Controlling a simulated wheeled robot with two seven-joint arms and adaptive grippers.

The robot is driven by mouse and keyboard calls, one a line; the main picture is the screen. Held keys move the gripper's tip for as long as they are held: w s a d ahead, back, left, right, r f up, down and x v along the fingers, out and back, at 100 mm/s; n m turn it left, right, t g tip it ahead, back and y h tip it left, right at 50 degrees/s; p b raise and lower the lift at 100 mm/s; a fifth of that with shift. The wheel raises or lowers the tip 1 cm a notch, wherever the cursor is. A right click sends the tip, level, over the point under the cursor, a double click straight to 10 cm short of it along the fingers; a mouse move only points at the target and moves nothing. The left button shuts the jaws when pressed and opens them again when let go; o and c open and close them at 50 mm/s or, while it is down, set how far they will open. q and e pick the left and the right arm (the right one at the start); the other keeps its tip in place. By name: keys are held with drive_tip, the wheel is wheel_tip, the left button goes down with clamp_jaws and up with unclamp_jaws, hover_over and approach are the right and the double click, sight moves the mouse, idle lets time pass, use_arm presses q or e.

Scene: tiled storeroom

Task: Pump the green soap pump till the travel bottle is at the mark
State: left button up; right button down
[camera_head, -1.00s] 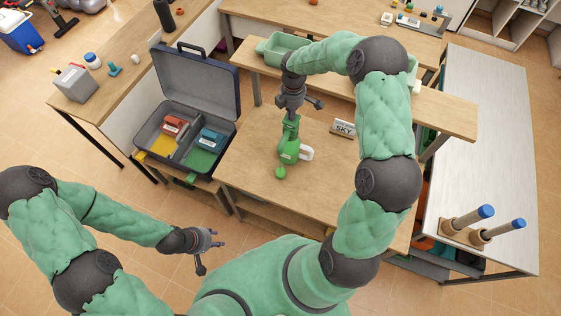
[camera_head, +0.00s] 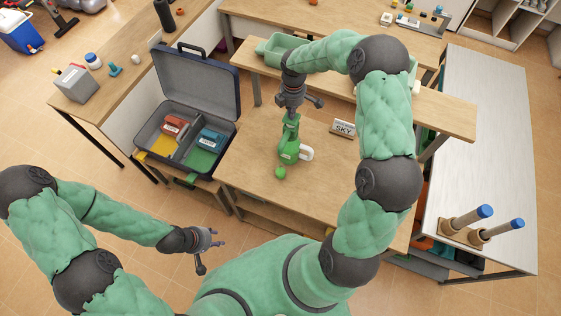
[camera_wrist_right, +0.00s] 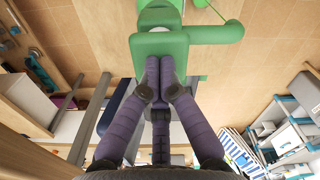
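The green soap pump (camera_head: 289,150) stands on the wooden table with a pale label on its front. My right gripper (camera_head: 291,112) is directly above it, pointing down. In the right wrist view its fingers (camera_wrist_right: 160,62) are together, their tips at the green pump head (camera_wrist_right: 160,45). A spout (camera_wrist_right: 215,33) sticks out to the right there. A small round green thing (camera_head: 280,173) is in front of the pump, and a white loop-shaped part (camera_head: 306,153) is at its right. I cannot clearly make out the travel bottle or its mark. My left gripper (camera_head: 218,239) is open and empty, left of the table.
A small sign reading SKY (camera_head: 343,128) stands on the table right of the pump. An open case (camera_head: 237,128) with coloured items is on the left. A raised shelf (camera_head: 440,112) runs behind. The table's front part is clear.

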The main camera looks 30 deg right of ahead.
drive_tip(key=shift+f+b, duration=0.5)
drive_tip(key=shift+f, duration=0.35)
idle(0.7)
idle(0.4)
drive_tip(key=shift+r+p, duration=0.55)
drive_tip(key=shift+r, duration=0.4)
drive_tip(key=shift+r+p, duration=1.9)
drive_tip(key=shift+r, duration=1.15)
drive_tip(key=shift+f, duration=0.1)
